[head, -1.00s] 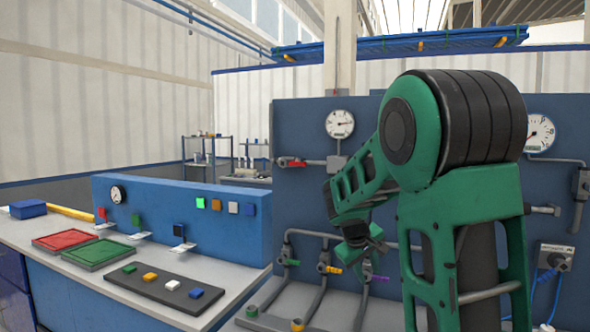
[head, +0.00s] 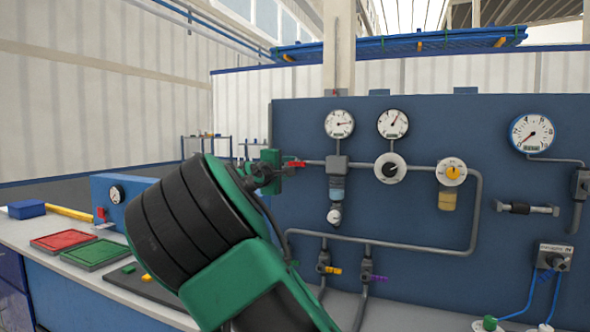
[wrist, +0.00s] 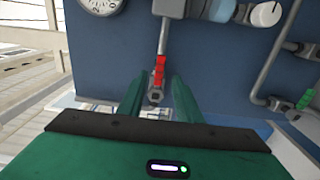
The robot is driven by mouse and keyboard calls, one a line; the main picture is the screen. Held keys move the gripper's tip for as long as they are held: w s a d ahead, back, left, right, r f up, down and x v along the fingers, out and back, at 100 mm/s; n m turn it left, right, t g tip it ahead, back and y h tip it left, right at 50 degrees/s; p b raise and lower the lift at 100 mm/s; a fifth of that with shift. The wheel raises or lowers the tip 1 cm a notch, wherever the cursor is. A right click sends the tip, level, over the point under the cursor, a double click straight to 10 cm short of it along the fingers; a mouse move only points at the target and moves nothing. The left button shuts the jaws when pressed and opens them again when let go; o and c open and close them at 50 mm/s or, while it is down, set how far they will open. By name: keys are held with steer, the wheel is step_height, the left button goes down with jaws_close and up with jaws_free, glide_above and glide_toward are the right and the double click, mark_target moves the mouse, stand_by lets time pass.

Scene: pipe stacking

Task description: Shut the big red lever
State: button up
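The big red lever (head: 295,163) sits on the grey pipe at the left edge of the blue wall panel and lies along the pipe. It also shows in the wrist view (wrist: 159,72), on the pipe's end with a round grey fitting below it. My green gripper (head: 272,168) is at the lever's left end in the head view. In the wrist view my gripper (wrist: 158,88) is open, one finger on each side of the lever. A gap shows between each finger and the lever; whether they touch in depth I cannot tell.
The blue panel (head: 420,130) stands close behind, with gauges (head: 340,123), pipes and knobs right of the lever. A yellow lever (head: 333,270) and a purple one (head: 379,279) are below. A small red lever (head: 101,213) is on the bench box at left.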

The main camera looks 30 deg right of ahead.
mark_target(297, 165)
steer(key=x, duration=0.8)
steer(key=shift+w+d, duration=0.1)
steer(key=shift+d, duration=0.05)
steer(key=shift+c, duration=0.6)
